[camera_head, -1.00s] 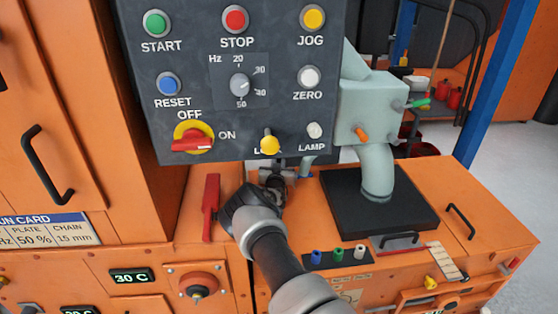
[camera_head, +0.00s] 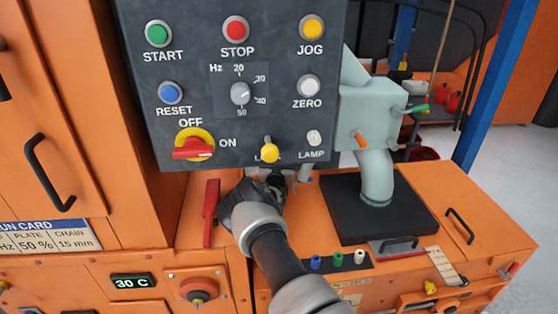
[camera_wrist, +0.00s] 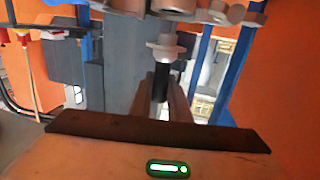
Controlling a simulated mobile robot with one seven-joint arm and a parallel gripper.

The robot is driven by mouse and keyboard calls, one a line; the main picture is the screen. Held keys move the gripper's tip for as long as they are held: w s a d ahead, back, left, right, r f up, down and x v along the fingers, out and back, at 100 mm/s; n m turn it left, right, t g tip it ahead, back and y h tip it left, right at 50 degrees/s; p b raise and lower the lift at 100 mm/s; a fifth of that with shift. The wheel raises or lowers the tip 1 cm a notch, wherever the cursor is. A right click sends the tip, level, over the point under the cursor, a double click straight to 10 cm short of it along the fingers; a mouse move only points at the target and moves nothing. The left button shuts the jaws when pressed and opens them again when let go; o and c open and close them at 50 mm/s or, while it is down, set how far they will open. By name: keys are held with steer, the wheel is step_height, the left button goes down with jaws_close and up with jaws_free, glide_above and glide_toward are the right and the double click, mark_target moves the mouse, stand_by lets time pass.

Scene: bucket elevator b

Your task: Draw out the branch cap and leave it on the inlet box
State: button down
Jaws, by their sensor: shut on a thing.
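My gripper (camera_wrist: 161,100) is shut on a dark stem with a pale flanged collar, which looks like the branch cap (camera_wrist: 163,46), in the wrist view. In the head view my gripper (camera_head: 272,184) is below the control panel, above the orange deck, and my own wrist hides most of what it holds. A short grey pipe stub (camera_head: 305,169) stands just right of it. A pale green-grey box (camera_head: 372,112) with a bent pipe stands further right on a black pad; I cannot tell for sure whether it is the inlet box.
The dark control panel (camera_head: 238,85) hangs close above my gripper. A red lever (camera_head: 211,212) stands close at left. Small blue, green and white plugs (camera_head: 338,259) sit in front on a dark strip. The orange deck (camera_head: 455,190) is largely clear at right.

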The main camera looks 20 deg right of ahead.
steer(key=shift+r, duration=0.5)
